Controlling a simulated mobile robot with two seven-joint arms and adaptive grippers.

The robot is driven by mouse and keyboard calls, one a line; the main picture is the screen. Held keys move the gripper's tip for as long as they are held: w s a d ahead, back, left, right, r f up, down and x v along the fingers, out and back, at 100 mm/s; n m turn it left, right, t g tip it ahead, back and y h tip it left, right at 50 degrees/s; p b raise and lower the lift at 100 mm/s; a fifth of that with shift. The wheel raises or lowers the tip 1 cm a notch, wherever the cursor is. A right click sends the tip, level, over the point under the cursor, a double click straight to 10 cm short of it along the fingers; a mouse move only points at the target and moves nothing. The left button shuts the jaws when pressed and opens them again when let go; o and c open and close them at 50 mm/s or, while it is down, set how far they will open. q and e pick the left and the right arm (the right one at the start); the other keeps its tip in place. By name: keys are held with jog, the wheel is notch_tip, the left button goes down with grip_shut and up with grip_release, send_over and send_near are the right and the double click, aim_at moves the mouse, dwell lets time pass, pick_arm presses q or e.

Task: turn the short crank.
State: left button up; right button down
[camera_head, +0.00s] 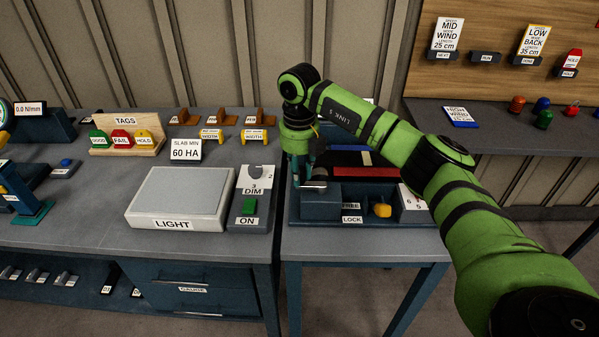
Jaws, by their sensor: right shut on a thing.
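My right arm comes in from the right and reaches over the dark blue press unit (320,206) on the right-hand table. My right gripper (308,182) points down at the left end of this unit and is shut on the short crank, which the fingers mostly hide. I cannot make out the crank's angle. On the unit's front are a yellow knob (382,210) and labels reading FREE and LOCK. A red bar (365,172) lies across its top. My left gripper is not in view.
Left of the press stand a grey light box (178,197) and a panel (250,205) with a green switch. My right arm covers the press's right rear. A shelf (500,125) with coloured knobs is at the back right.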

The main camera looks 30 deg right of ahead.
dwell(0.4)
jog(key=c, duration=1)
grip_release()
jog(key=shift+r, duration=0.15)
notch_tip(320, 180, up, 12)
jog(key=shift+f, duration=0.1)
